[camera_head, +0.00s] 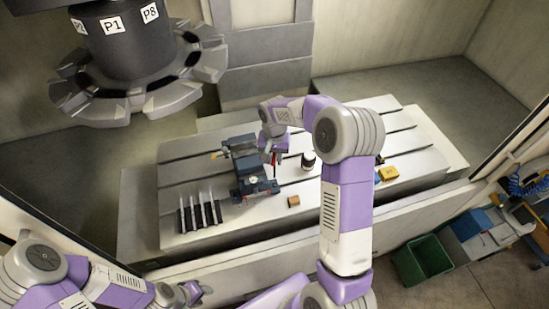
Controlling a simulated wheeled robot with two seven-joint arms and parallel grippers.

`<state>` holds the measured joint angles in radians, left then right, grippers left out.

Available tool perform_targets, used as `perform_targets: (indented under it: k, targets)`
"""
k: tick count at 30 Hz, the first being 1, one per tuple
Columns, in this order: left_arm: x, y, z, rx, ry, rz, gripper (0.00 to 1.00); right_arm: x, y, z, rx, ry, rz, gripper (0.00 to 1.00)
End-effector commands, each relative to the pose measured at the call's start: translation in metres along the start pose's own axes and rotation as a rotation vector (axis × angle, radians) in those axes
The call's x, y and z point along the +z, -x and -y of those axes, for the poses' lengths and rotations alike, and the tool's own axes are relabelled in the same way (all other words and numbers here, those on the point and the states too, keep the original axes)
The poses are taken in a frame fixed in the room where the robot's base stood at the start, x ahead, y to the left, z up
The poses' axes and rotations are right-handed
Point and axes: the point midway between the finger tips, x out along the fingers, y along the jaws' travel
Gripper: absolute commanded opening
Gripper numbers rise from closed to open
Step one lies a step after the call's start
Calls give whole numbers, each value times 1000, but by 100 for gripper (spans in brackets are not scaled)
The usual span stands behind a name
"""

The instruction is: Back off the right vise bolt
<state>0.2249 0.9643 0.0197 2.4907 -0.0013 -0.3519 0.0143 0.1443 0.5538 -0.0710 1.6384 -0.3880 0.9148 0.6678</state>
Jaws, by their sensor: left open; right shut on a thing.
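The dark vise (251,174) stands on the slotted machine table, left of its middle. My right gripper (273,152) reaches down from above, close to the vise's right side. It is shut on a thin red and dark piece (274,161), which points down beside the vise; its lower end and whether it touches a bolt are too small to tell. I cannot make out the right vise bolt separately. My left gripper (196,291) is open and empty at the bottom of the view, in front of the table and far from the vise.
A small brown block (293,201), a dark round item (308,161) and a yellow block (388,174) lie to the right. The tool carousel (135,85) hangs upper left. A green bin (424,261) is outside.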

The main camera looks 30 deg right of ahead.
Motion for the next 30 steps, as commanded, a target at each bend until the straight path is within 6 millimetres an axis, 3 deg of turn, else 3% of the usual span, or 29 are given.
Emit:
perform_targets:
  k: [14, 21, 30]
  targets:
    - [0, -6, 2, 0, 0, 0, 43, 0, -2, 1, 0, -659, -1, 0]
    - [-1, -29, 11, 0, 0, 0, 43, 0, -34, 1, 1, -647, 0, 0]
    - [-2, -37, 14, 0, 0, 0, 43, 0, -46, 1, 1, -646, -1, 0]
